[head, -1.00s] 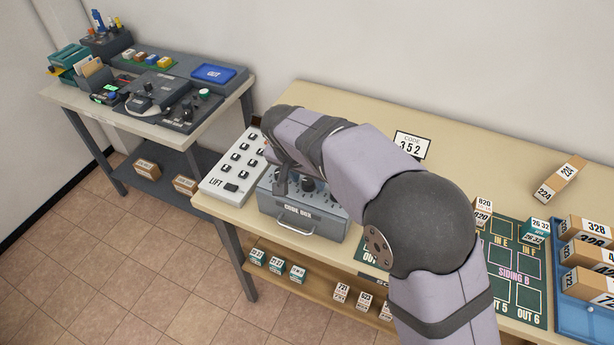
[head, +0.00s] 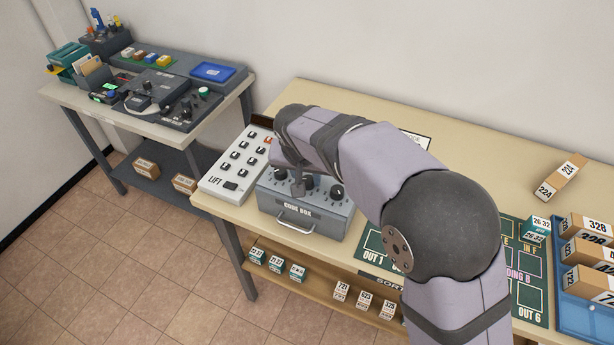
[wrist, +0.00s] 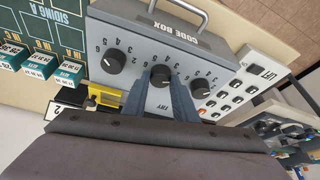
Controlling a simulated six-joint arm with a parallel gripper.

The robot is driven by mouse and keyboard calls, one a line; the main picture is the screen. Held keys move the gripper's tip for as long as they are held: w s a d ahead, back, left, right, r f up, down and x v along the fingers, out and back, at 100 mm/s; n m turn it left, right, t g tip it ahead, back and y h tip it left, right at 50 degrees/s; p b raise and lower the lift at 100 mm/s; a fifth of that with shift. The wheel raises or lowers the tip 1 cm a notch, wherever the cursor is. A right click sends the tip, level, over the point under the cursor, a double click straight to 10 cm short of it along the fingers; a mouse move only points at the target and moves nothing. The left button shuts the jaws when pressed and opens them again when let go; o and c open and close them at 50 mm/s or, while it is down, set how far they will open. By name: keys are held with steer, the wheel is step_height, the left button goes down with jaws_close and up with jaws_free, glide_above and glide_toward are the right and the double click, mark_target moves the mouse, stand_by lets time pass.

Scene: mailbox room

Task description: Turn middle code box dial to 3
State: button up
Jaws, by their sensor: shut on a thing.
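The grey code box (head: 300,222) stands on the front of the tan table, with a handle on its front and a row of black dials on top. My gripper (head: 299,190) is over the middle of the box in the head view. In the wrist view my gripper's blue fingers (wrist: 160,84) are shut on the middle dial (wrist: 160,74), one on each side. The outer dials, one (wrist: 114,62) and the other (wrist: 201,88), are free. The middle dial's pointer setting cannot be read clearly. The code card (head: 416,143) is mostly hidden behind my arm.
A white LIFT panel (head: 232,167) with several switches stands close left of the box. A green sorting mat (head: 374,246) with small boxes lies to the right. A blue tray (head: 568,318) holds parcels at far right. A separate desk (head: 88,104) stands at left.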

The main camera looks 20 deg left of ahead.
steer(key=n, duration=0.1)
steer(key=n+y+p, duration=0.1)
steer(key=n, duration=0.1)
steer(key=shift+d+r+n, duration=0.1)
steer(key=shift+d+n, duration=0.05)
steer(key=shift+n, duration=0.15)
steer(key=shift+w+n+g+y+p, duration=0.1)
steer(key=shift+n+g+y+p, duration=0.25)
steer(key=shift+n, duration=0.45)
steer(key=o, duration=1)
steer(key=shift+o, duration=0.2)
steer(key=b+v, duration=0.1)
steer(key=v, duration=0.6)
steer(key=shift+b, duration=0.4)
